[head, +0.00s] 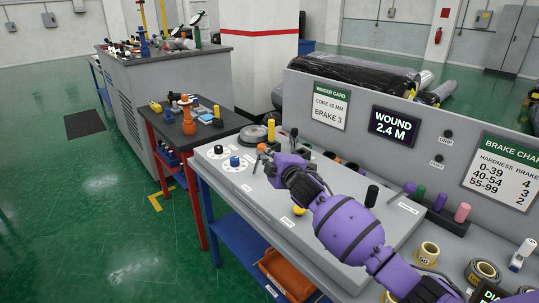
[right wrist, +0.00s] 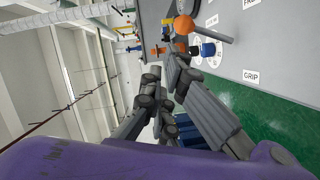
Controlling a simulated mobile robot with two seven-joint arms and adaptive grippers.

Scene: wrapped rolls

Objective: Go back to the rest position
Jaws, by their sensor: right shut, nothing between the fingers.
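My right arm comes in from the lower right of the head view, purple with dark joints. Its gripper (head: 268,160) is over the left part of the grey console (head: 330,240). In the right wrist view the fingers of the right gripper (right wrist: 170,62) are together and hold nothing. Beyond the fingertips an orange ball knob (right wrist: 184,24) and a blue knob (right wrist: 208,50) show; whether the fingers touch either cannot be told. My left gripper is in neither view.
On the console are a blue knob (head: 235,161), a yellow button (head: 299,210) and a black handle (head: 371,195). An upright panel with a winder card (head: 330,105) stands behind. A red-legged side table (head: 165,130) stands left. Green floor (head: 70,200) is open farther left.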

